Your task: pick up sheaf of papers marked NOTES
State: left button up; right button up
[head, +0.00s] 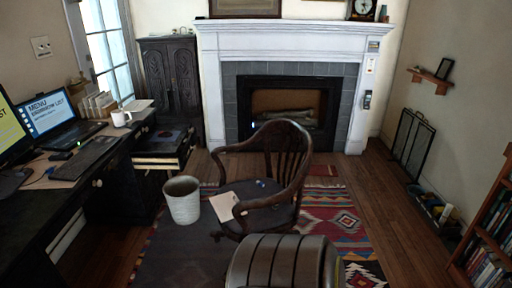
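No sheaf with a readable NOTES mark shows in the head view. A pale sheet or sheaf of paper (223,206) lies on the seat of a dark wooden armchair (290,168), at the seat's left edge. Any writing on it is too small to read. Another white paper (138,105) lies at the far end of the desk, beside a white mug (120,118); no mark is legible on it either. Neither of my grippers is in view.
A dark desk (50,215) with laptop (50,112) and monitor runs along the left. A pale wastebasket (183,203) stands left of the chair on a patterned rug (335,218). A bookshelf (492,235) stands at right. Wooden floor between rug and bookshelf is open.

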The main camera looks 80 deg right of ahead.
aim_at(223, 204)
jog(key=z, duration=2.2)
jog(key=i+z, duration=0.1)
jog(key=i, duration=0.5)
jog(key=i+j+z, duration=0.1)
jog(key=i, duration=0.45)
jog(key=i+j+z, duration=0.1)
jog(key=i, duration=0.5)
